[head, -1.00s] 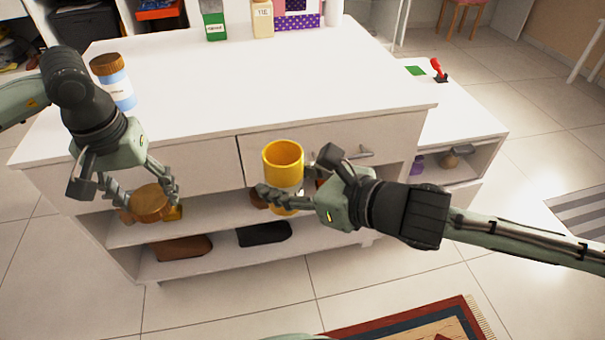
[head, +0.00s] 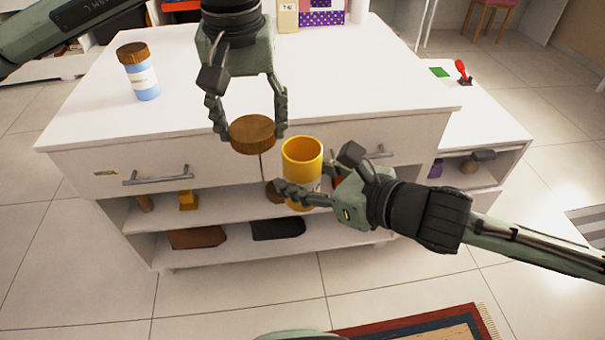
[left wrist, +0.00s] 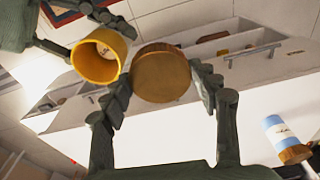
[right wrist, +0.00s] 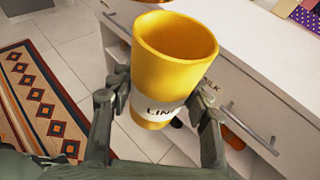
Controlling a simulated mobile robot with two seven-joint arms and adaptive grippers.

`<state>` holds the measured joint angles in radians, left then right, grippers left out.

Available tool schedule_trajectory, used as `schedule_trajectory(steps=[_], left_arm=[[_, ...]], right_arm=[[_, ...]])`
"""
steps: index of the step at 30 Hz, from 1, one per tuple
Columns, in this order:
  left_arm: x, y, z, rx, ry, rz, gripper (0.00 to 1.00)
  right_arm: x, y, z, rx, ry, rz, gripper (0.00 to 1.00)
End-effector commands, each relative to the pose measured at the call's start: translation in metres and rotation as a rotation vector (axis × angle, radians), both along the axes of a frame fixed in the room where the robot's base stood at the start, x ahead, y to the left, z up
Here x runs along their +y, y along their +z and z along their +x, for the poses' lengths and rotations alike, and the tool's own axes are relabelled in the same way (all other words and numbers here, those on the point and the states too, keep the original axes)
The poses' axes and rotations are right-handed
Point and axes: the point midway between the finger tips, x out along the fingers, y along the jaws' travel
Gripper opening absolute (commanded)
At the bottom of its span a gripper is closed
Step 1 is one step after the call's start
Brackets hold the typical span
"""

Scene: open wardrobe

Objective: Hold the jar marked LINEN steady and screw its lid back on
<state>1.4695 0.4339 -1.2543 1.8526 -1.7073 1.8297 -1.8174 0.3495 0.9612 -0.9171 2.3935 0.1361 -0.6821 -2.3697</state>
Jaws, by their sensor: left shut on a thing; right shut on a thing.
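The yellow jar (head: 302,158) is open at the top and held upright in front of the cabinet's drawers. My right gripper (head: 305,195) is shut on it; in the right wrist view the jar (right wrist: 172,75) shows a white label starting "LIN", partly hidden by a finger. My left gripper (head: 248,130) is shut on a round brown wooden lid (head: 253,134). The lid is up and to the left of the jar's mouth, apart from it. In the left wrist view the lid (left wrist: 161,73) sits between the fingers, beside the open jar (left wrist: 98,58).
A blue jar with a brown lid (head: 139,72) stands on the white cabinet top (head: 330,75) at the left. Drawer handles (head: 158,176) stick out of the front. Shelves below hold several items. A red-handled thing (head: 463,72) stands on the lower unit at right.

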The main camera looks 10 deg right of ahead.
Motion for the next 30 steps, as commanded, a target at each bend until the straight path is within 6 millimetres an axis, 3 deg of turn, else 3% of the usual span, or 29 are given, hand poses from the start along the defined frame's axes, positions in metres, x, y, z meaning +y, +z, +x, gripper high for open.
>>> schedule_trajectory(steps=[3,10,23,30], left_arm=[[-0.034,0.025,-0.010,-0.003,-0.020,-0.001,0.45],[-0.067,0.050,-0.026,-0.001,-0.035,-0.001,0.45],[-0.072,0.054,-0.029,0.001,-0.037,-0.001,0.45],[-0.072,0.044,-0.029,0.002,-0.037,0.000,0.45]], right_arm=[[0.000,0.001,0.000,-0.001,0.000,0.001,0.00],[0.000,0.001,0.000,-0.001,0.000,0.001,0.00],[0.000,0.001,0.000,-0.001,0.000,0.001,0.00],[0.000,0.001,0.000,-0.001,0.000,0.001,0.00]])
